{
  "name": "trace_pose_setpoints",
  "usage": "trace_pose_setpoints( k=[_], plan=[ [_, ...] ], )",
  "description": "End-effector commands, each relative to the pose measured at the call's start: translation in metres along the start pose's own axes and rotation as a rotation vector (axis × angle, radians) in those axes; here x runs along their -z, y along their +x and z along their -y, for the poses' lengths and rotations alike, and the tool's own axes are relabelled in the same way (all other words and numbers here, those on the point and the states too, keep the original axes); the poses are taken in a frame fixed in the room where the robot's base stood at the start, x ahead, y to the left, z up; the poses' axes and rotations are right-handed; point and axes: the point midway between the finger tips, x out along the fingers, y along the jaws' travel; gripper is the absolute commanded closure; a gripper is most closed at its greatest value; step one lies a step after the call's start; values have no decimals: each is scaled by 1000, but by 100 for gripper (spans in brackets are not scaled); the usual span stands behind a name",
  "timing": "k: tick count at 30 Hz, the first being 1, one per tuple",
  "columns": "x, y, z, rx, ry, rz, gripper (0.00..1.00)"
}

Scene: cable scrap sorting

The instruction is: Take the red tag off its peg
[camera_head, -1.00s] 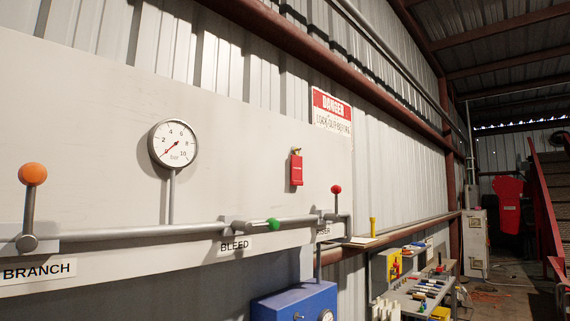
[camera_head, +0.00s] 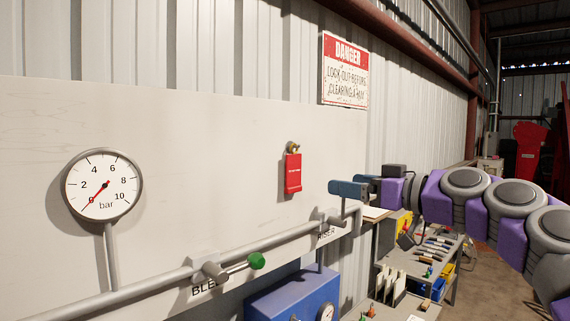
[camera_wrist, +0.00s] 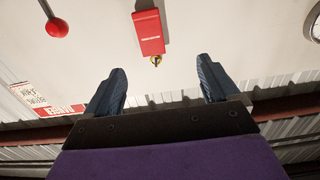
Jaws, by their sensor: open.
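The red tag (camera_head: 293,174) hangs upright from a brass-coloured peg (camera_head: 292,148) on the pale wall panel. In the wrist view, which is upside down, the tag (camera_wrist: 149,34) lies ahead of my gripper (camera_wrist: 160,80), with the peg (camera_wrist: 156,61) at its near end. The two dark fingers are wide apart with nothing between them, and the tag and peg lie beyond their tips, roughly centred. In the head view my gripper (camera_head: 345,188) is to the right of the tag and slightly lower, apart from it.
A grey pipe (camera_head: 150,287) with a green-knobbed valve (camera_head: 256,261) runs below the tag. A pressure gauge (camera_head: 102,185) is at left. A red knob (camera_wrist: 57,27) shows in the wrist view. A danger sign (camera_head: 345,70) is above right. A blue box (camera_head: 290,298) stands below.

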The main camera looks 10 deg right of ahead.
Motion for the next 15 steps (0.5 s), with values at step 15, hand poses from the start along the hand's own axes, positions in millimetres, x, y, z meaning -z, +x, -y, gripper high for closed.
trace_pose_setpoints(
  k=[15],
  plan=[
    [6,91,2,-10,-10,-7,12]
  ],
)
